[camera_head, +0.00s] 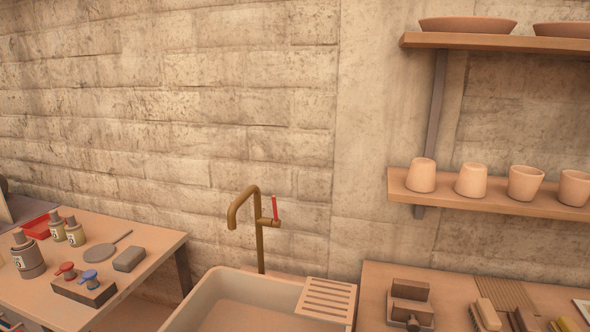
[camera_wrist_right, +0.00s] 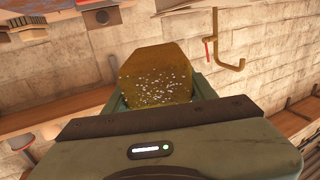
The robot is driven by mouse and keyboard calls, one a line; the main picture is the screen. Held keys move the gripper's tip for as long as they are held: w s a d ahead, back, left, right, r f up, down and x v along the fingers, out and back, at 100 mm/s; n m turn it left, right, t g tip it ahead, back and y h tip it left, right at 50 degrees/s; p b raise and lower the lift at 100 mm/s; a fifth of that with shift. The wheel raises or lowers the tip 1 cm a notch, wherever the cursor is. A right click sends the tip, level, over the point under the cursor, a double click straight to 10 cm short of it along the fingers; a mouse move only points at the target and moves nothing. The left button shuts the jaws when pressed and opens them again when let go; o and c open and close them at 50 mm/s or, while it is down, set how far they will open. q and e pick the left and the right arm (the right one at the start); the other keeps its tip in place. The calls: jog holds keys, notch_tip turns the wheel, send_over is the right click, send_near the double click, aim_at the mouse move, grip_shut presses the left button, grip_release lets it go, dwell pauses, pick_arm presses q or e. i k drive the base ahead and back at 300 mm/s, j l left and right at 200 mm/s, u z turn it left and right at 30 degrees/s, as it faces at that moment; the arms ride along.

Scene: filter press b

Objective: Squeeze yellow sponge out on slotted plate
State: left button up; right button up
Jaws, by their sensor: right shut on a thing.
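The yellow sponge (camera_wrist_right: 157,75) is a dark yellow block with white specks on its face. In the right wrist view my right gripper (camera_wrist_right: 160,88) is shut on it, with a finger showing on each side. The slotted plate (camera_head: 325,299) is pale with several parallel slots. It lies across the right side of the pale sink (camera_head: 208,289) in the head view, with nothing on it. Neither gripper shows in the head view. My left gripper is in neither view.
A brass tap (camera_head: 260,232) with a red lever stands behind the sink. A left table (camera_head: 150,262) holds bottles, a grey block and a block with red and blue knobs. A right counter (camera_head: 455,310) holds brushes and blocks. A shelf (camera_head: 500,199) above it carries several cups.

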aim_at(328, 297)
jog(key=i+l+u, duration=0.1)
jog(key=l+u, duration=0.45)
jog(key=u, duration=0.15)
jog(key=l+u, duration=0.35)
